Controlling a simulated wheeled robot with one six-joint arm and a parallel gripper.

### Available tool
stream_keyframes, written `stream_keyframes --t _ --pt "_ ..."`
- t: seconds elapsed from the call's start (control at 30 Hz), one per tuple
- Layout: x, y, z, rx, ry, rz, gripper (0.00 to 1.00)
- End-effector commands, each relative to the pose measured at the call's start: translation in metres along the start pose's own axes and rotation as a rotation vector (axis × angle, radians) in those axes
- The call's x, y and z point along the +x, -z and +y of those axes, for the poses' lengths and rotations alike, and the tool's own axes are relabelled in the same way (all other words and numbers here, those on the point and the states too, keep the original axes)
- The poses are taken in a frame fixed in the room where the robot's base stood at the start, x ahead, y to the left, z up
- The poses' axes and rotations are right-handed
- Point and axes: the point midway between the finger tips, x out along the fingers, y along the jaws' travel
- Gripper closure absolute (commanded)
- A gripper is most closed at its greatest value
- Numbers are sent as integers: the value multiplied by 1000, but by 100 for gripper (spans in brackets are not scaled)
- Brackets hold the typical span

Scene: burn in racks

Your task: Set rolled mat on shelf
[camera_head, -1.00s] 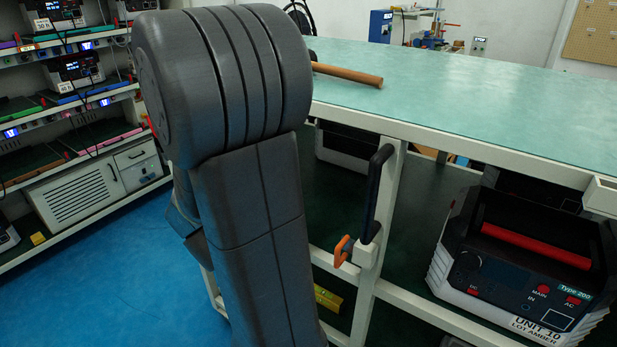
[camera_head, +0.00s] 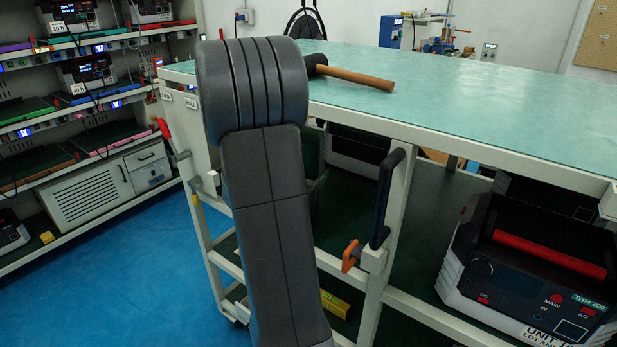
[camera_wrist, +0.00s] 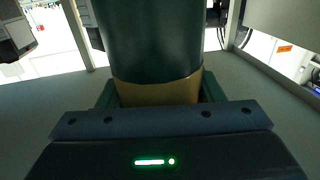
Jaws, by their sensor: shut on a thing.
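The rolled mat (camera_wrist: 150,40) is a dark green cylinder with a tan band (camera_wrist: 158,91) around it, filling the upper middle of the wrist view. My gripper (camera_wrist: 158,98) is shut on it near the band. The far end of the roll is cut off by the frame. In the head view my arm hides the gripper; a dark green shape beside the arm may be part of the roll, but I cannot tell. The bench's lower shelf (camera_head: 425,235) is dark green in a pale frame. A grey-green surface (camera_wrist: 40,120) lies behind the roll in the wrist view.
The bench top (camera_head: 480,95) holds a mallet (camera_head: 350,76). A Type 200 power unit (camera_head: 540,260) stands on the lower shelf at right. A post with a black handle (camera_head: 386,200) and an orange hook (camera_head: 351,256) stands in front. A loaded rack (camera_head: 70,120) is at left; blue floor lies between.

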Motion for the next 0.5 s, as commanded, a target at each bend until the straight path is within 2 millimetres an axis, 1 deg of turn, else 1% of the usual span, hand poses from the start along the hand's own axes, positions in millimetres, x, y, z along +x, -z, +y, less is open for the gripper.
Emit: stream_keyframes --t 0.03,0.27,0.4,0.43,0.5 --pt "0 -3 0 0 0 3 80" --pt "0 -3 0 3 0 5 80" --pt "0 -7 0 2 0 5 80" --pt "0 -8 0 2 0 2 37" --pt "0 -7 0 2 0 2 24"
